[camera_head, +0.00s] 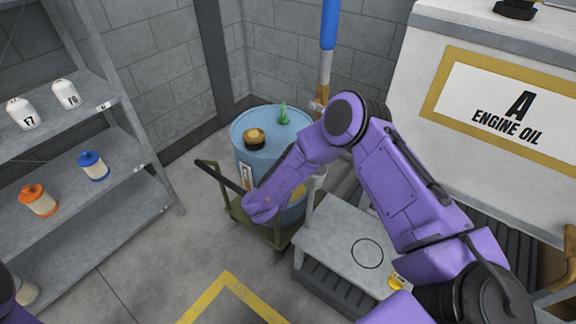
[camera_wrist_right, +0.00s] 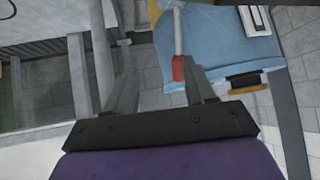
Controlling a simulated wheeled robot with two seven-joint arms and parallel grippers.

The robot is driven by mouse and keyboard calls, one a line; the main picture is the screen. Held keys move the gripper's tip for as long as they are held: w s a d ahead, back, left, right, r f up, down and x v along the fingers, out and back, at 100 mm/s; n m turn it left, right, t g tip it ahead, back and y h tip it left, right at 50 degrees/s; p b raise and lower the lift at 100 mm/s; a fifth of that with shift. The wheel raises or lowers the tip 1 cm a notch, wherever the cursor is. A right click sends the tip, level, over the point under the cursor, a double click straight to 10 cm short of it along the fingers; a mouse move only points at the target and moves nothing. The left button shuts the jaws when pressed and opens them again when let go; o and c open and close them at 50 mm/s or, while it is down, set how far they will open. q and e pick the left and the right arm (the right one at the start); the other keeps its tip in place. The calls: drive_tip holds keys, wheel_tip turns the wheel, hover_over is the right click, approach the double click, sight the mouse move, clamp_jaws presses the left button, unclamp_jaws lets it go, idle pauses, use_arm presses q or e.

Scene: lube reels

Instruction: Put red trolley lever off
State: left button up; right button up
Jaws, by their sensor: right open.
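The red lever (camera_wrist_right: 178,70), a red tip on a light grey rod, shows in the right wrist view in front of the blue drum. My right gripper (camera_wrist_right: 160,64) is open. The red tip appears between its fingers, closer to the right one; contact cannot be told. In the head view the olive trolley (camera_head: 236,212) stands under the blue drum (camera_head: 246,160). My right arm reaches across the drum's front, and its hand hides the lever and the fingers there. My left gripper is out of view.
A grey step (camera_head: 335,240) and a white engine oil tank (camera_head: 500,90) stand at right. A yellow line (camera_head: 225,285) marks the open floor in front.

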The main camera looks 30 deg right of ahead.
drive_tip(key=w+d+r+m, duration=0.1)
drive_tip(key=w+d+r, duration=0.1)
drive_tip(key=w+r, duration=0.3)
drive_tip(key=x, duration=1)
drive_tip(key=shift+s+a+f, duration=0.15)
drive_tip(key=shift+s+f, duration=0.05)
drive_tip(key=shift+f, duration=0.25)
clamp_jaws()
